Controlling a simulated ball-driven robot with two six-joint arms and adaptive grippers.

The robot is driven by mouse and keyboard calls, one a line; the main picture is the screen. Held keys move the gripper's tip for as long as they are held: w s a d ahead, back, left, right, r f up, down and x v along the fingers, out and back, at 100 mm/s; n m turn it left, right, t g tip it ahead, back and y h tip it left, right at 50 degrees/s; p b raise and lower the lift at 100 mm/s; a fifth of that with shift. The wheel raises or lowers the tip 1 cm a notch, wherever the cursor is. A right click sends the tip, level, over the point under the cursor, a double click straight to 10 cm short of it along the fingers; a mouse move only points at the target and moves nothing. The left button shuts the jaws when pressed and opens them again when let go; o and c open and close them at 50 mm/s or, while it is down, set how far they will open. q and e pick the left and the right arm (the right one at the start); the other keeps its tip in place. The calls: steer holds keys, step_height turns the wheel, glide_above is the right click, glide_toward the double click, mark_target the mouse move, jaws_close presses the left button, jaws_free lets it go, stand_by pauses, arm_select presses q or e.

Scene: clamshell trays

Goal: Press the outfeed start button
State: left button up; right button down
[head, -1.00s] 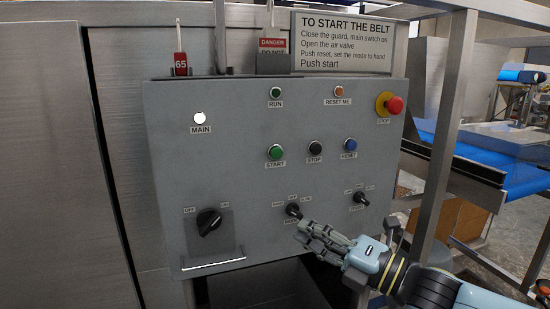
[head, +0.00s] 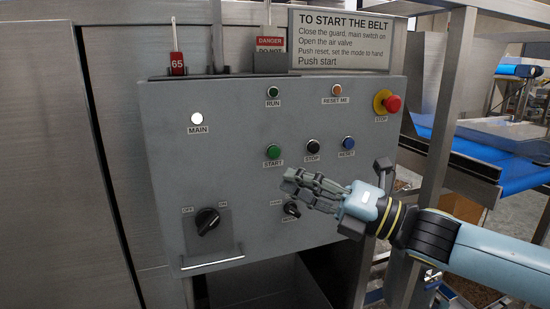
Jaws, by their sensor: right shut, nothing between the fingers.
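The green start button (head: 273,152) sits in the middle row of the grey control panel (head: 240,115), with a START label (head: 272,163) under it. My right gripper (head: 288,180) is shut and empty. It is below and a little right of the start button in the picture, with its fingers pointing left. A gap shows between the fingertips and the button in the picture; the distance to the panel face is hard to tell. My left gripper is not in view.
Right of the start button are a black stop button (head: 313,146) and a blue reset button (head: 348,143). A red emergency stop (head: 391,103) is at upper right. The mode knob (head: 291,209) is just below my fingers. A steel post (head: 440,130) stands on the right.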

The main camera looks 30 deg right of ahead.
mark_target(274, 153)
steer(key=w+b, duration=0.2)
steer(key=w+d+b, duration=0.1)
steer(key=w+b, duration=0.1)
steer(key=w, duration=0.1)
steer(key=w+b, duration=0.2)
steer(key=shift+w+d, duration=0.25)
steer(key=shift+d, duration=0.15)
stand_by(1.1)
steer(key=shift+w+d, duration=0.1)
steer(key=shift+w, duration=0.3)
steer(key=shift+w+d, duration=0.1)
steer(key=shift+w, duration=0.3)
stand_by(0.6)
steer(key=shift+s, duration=0.1)
steer(key=shift+s+a, duration=0.2)
steer(key=shift+s, duration=0.5)
